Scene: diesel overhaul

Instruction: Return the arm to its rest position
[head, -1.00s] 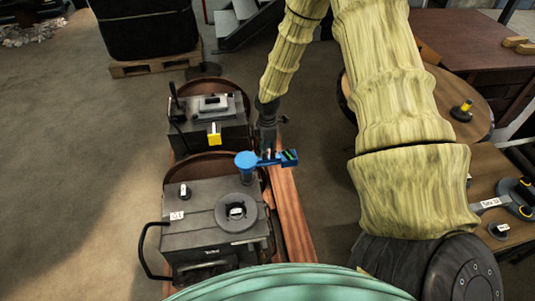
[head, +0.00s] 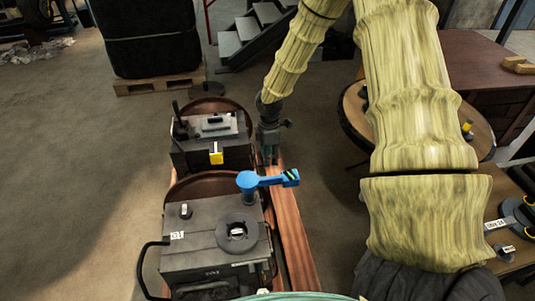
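My gripper (head: 271,157) is at the end of my arm, which is wrapped in a yellowish sleeve. It hangs pointing down beside the grey boxes, above a reddish-brown plank. Its fingers are small and dark, so their spacing is unclear; I see nothing held in them. A blue wrench-like tool (head: 262,181) with a round head is at the front grey box (head: 205,245), its handle reaching right over the plank. The gripper appears just behind the handle, apart from it.
A rear grey box (head: 208,152) carries a yellow-faced block (head: 216,154). A round wooden table (head: 358,105) stands at right, partly behind my arm. A black container (head: 148,38) sits on a pallet (head: 165,82).

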